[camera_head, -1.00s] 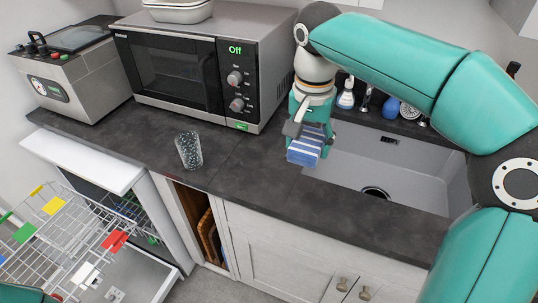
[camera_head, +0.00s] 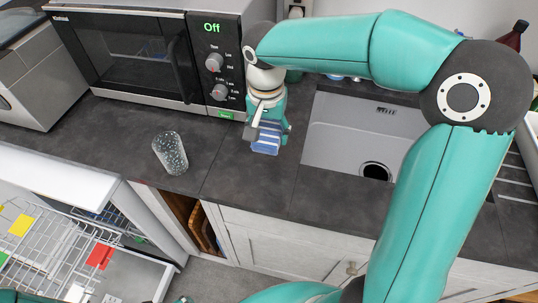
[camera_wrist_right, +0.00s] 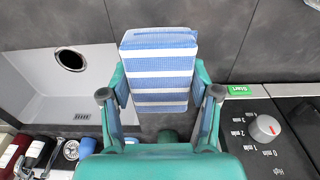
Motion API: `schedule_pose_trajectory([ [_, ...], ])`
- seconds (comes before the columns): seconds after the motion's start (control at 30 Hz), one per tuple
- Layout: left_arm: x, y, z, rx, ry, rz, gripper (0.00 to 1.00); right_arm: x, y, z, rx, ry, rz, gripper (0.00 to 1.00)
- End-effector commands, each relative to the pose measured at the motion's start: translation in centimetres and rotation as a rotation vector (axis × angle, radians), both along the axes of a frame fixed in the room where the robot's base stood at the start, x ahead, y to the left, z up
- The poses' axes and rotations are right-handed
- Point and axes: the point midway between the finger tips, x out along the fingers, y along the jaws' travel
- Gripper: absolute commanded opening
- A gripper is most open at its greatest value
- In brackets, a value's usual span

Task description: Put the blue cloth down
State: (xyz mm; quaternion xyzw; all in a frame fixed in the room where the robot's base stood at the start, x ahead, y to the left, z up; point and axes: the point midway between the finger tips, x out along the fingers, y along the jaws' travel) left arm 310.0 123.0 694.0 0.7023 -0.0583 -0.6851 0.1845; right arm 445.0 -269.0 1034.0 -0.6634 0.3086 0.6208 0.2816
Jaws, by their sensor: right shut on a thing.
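The blue cloth (camera_head: 266,138) is a folded block with blue and white stripes. It also shows large in the right wrist view (camera_wrist_right: 160,70). My right gripper (camera_head: 267,124) is shut on it, with a finger on each side of the cloth in the wrist view (camera_wrist_right: 160,95). The cloth is over the dark counter (camera_head: 235,170), between the microwave and the sink; I cannot tell whether it touches the counter. My left gripper cannot be made out.
A speckled glass (camera_head: 170,153) stands on the counter to the left. The microwave (camera_head: 140,60) is behind it. The sink (camera_head: 340,140) is to the right. An open dishwasher with a wire rack (camera_head: 40,235) is at lower left. Bare counter lies between glass and cloth.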

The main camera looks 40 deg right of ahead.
Motion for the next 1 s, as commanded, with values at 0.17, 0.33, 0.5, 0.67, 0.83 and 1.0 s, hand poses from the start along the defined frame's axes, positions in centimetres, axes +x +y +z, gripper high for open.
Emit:
schedule_pose_trajectory([
  [0.17,0.0,0.0,0.1,0.0,-0.001,0.0,0.86,-0.2,-0.1,-3.7,0.0,0.004,-0.002,0.34],
  [0.33,0.0,0.0,0.2,0.0,-0.001,0.0,0.86,-0.1,-0.1,-5.0,0.0,0.001,-0.003,0.34],
  [0.5,0.0,0.0,0.2,0.0,-0.001,0.0,0.86,-0.2,-0.2,-6.9,0.0,0.005,-0.003,0.34],
  [0.67,0.0,0.0,0.4,0.0,-0.001,0.0,0.86,-0.2,-0.2,-8.9,0.0,0.003,-0.003,0.34],
  [0.83,0.0,0.0,0.4,0.0,-0.001,0.0,0.86,-0.1,-0.2,-9.3,0.001,-0.001,-0.005,0.34],
  [1.0,0.0,0.0,0.2,0.0,-0.001,0.0,0.86,-0.1,-0.2,-9.4,0.001,-0.001,-0.004,0.34],
])
